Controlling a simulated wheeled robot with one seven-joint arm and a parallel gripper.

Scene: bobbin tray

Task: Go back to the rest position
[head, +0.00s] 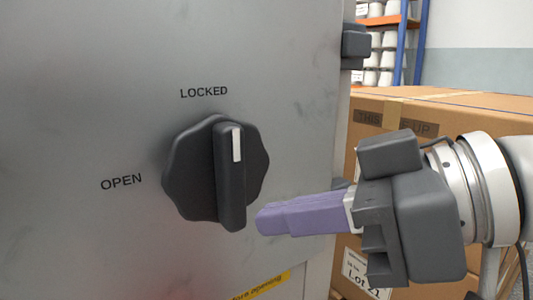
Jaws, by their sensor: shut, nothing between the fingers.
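My gripper (261,219) comes in from the right with its purple fingers shut and nothing between them. Its fingertips point left, close to the lower right side of the dark knob (230,185). I cannot tell whether they touch it. The knob sits on a grey metal door (80,70). Its handle bar stands upright, and its white mark points up at the word LOCKED. The word OPEN is to the left of the knob.
A dark hinge or latch block (355,46) sits at the door's upper right edge. Cardboard boxes (450,115) stand behind my gripper on the right. Shelving with a blue post (401,45) and white spools is farther back. A yellow label (262,286) is below the knob.

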